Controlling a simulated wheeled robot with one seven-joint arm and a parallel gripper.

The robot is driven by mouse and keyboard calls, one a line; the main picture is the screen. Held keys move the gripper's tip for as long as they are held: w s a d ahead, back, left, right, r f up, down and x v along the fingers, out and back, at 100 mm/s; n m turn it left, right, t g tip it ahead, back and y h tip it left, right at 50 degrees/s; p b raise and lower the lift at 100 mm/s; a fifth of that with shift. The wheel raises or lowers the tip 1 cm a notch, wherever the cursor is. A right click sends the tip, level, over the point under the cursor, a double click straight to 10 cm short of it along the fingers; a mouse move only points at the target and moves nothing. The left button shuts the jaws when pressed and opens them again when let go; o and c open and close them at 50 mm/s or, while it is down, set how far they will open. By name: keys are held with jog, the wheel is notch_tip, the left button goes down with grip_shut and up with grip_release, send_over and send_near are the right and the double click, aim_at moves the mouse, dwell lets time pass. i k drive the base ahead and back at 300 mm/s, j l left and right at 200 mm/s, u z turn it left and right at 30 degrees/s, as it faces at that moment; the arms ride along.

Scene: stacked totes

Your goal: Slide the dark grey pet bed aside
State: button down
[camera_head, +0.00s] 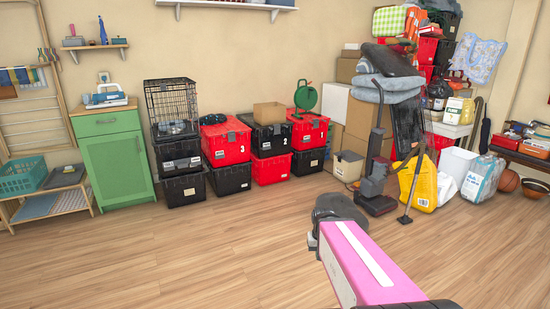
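A dark grey, flat, oval cushion (392,60), which looks like the pet bed, lies tilted at the top of a pile at the back right. Lighter blue-grey padded pieces (392,97) lie directly under it. An upright vacuum cleaner stands in front and hides part of the pile. My pink arm reaches up from the lower right, and a dark rounded part of it shows at its far end. No gripper fingers are visible, and the arm is well apart from the cushion.
The wooden floor (170,255) in front is clear.

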aim_at(343, 206)
jog(key=i+j, duration=0.1)
jog(key=i, duration=1.15)
jog(key=i+z, duration=0.5)
jog(key=i+j+z, duration=0.15)
jog(key=i+z, duration=0.35)
jog(key=i+j+z, duration=0.3)
jog(key=z, duration=0.2)
